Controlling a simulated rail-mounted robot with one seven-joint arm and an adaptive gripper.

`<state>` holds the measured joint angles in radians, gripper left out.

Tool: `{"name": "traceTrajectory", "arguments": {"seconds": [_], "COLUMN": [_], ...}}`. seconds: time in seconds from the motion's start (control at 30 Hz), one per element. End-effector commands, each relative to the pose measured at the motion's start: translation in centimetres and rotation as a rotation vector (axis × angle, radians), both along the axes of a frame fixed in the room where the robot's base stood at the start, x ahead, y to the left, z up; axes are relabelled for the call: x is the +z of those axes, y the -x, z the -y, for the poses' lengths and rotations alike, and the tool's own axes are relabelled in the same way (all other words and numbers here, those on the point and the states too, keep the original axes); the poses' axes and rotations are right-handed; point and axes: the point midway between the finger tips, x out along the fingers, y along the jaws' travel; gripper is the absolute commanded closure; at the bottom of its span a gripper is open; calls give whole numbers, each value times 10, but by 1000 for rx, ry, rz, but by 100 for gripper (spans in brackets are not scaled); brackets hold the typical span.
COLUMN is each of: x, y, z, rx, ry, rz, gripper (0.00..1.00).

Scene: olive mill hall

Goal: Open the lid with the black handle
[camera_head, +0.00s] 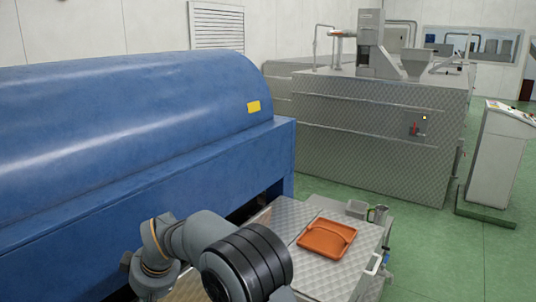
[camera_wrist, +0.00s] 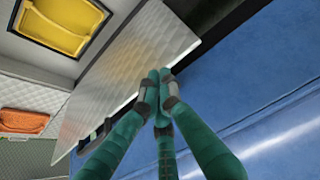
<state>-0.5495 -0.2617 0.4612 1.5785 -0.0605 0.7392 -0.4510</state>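A textured metal lid (camera_wrist: 125,75) crosses the wrist view and looks tilted up from the surface around it. A black piece, apparently its handle (camera_wrist: 92,138), shows at the lid's lower edge, partly behind one finger. My gripper (camera_wrist: 160,76) has green fingers with their tips together over the lid near its edge beside the blue machine. Nothing shows between the tips; I cannot tell whether they touch the lid. In the head view, part of the metal lid (camera_head: 262,217) shows beside my arm, which hides the handle and gripper.
A large blue machine (camera_head: 150,110) stands close along the left. An orange tray (camera_head: 327,239) lies on the metal top to the right. A yellow tray (camera_wrist: 65,25) with a dark rim shows beside the lid. Green floor (camera_head: 450,255) is free at right.

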Motion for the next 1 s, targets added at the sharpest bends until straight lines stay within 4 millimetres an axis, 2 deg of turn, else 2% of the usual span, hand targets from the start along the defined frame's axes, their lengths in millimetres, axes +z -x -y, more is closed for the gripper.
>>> {"name": "traceTrajectory", "arguments": {"seconds": [0.2, 0.37, 0.83, 1.0], "x": [-26, -38, -44, -48], "y": [-12, -17, -19, -19], "z": [-17, -25, -27, -18], "rx": [-2, 0, -3, -24], "ry": [2, 0, 0, 3], "rz": [-2, -2, -2, -17], "gripper": [100, 100, 100, 100]}}
